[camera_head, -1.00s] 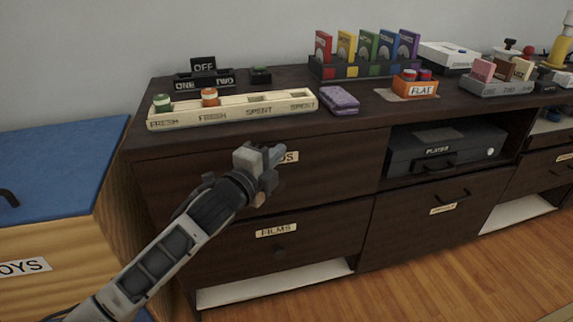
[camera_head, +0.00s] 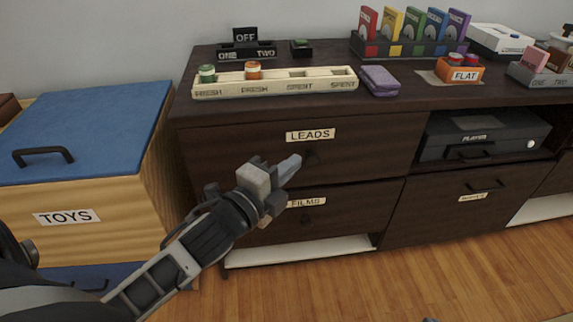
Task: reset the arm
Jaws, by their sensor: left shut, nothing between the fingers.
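My left arm comes in from the lower left, stretched toward the dark wooden cabinet (camera_head: 390,185). My left gripper (camera_head: 292,165) is shut and empty, in front of the drawer labelled LEADS (camera_head: 310,135) and above the FILMS label (camera_head: 307,202) in the picture. I cannot tell whether its tips touch the drawer front. Both drawers look closed.
A TOYS chest (camera_head: 66,216) with a blue lid (camera_head: 90,120) stands to the left. On the cabinet top are a cream battery tray (camera_head: 275,88), a purple sponge (camera_head: 380,80) and a colourful card rack (camera_head: 410,45). Wooden floor (camera_head: 420,275) is clear in front.

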